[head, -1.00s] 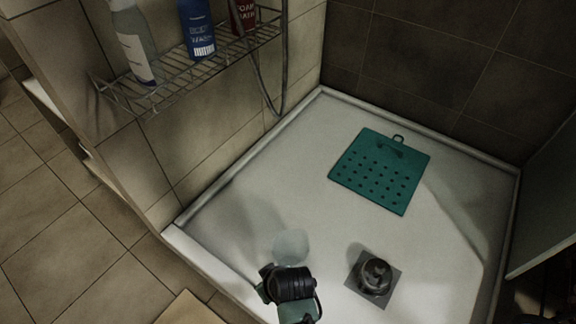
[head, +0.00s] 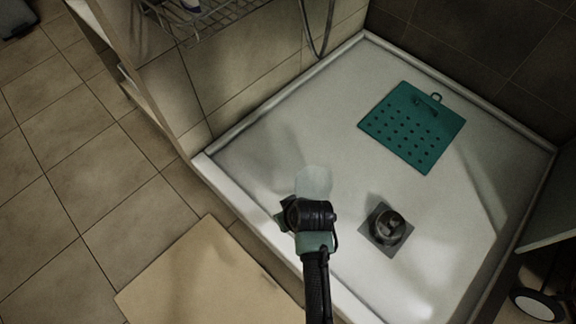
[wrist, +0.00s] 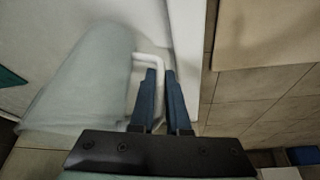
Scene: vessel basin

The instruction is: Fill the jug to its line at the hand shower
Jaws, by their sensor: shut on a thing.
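The jug (head: 315,179) is pale and translucent. In the head view it shows just beyond my gripper (head: 298,208), over the near part of the shower tray. In the wrist view the jug (wrist: 85,82) fills the left side, with its white handle (wrist: 150,57) at its right. The two blue fingers of my gripper (wrist: 161,76) are closed at the handle and hold the jug by it. No line or water can be made out on the jug. The hand shower's head is not in view; a grey hose (head: 318,35) hangs on the back left wall.
The white shower tray (head: 270,150) has a raised rim. A teal perforated mat (head: 412,128) lies at its back right, and a dark drain fitting (head: 387,226) sits right of my gripper. A wire rack (head: 195,22) is on the wall. A tan mat (head: 205,280) lies outside.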

